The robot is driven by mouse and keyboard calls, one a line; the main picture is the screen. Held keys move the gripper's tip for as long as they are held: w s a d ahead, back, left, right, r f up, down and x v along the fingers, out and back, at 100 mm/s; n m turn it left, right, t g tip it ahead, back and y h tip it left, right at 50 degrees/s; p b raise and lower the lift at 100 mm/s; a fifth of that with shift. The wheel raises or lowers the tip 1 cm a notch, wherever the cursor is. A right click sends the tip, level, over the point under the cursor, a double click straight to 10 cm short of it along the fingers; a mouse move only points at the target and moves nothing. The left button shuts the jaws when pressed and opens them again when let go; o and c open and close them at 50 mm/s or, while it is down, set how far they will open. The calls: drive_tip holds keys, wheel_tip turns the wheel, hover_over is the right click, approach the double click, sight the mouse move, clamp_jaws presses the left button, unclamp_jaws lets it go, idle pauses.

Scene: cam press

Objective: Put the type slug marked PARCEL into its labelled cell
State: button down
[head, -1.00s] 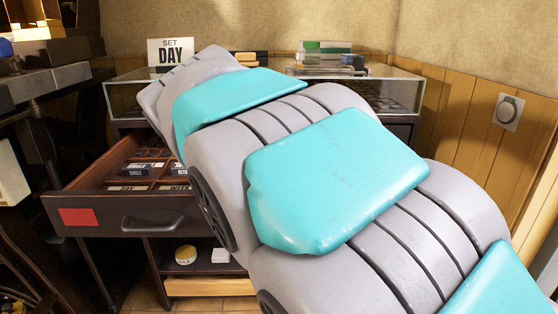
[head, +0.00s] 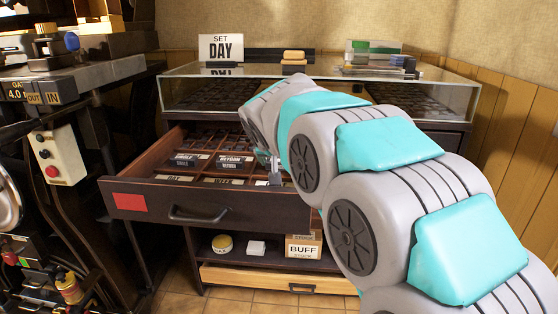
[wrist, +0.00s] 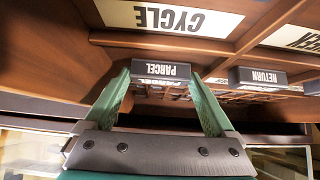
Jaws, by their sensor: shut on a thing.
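My gripper (wrist: 163,85) has its two green fingers on either side of the dark slug marked PARCEL (wrist: 161,71) and is shut on it. The slug's white lettering is upside down in the wrist view. Behind it, part of a pale label reading PARCEL (wrist: 156,91) shows, mostly hidden by the slug and fingers. In the head view my gripper (head: 273,172) is over the right part of the open type drawer (head: 150,200). My arm hides the drawer's right end. Whether the slug touches the drawer is unclear.
A RETURN slug (wrist: 261,77) sits near the right finger in the wrist view. Another dark slug (head: 184,160) lies in the drawer. A glass case (head: 420,98) stands behind, and a shelf with a BUFF box (head: 303,247) is below.

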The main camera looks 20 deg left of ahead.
drive_tip(key=shift+f, duration=0.1)
unclamp_jaws()
drive_tip(key=v, duration=1.2)
drive_tip(key=shift+b, duration=0.45)
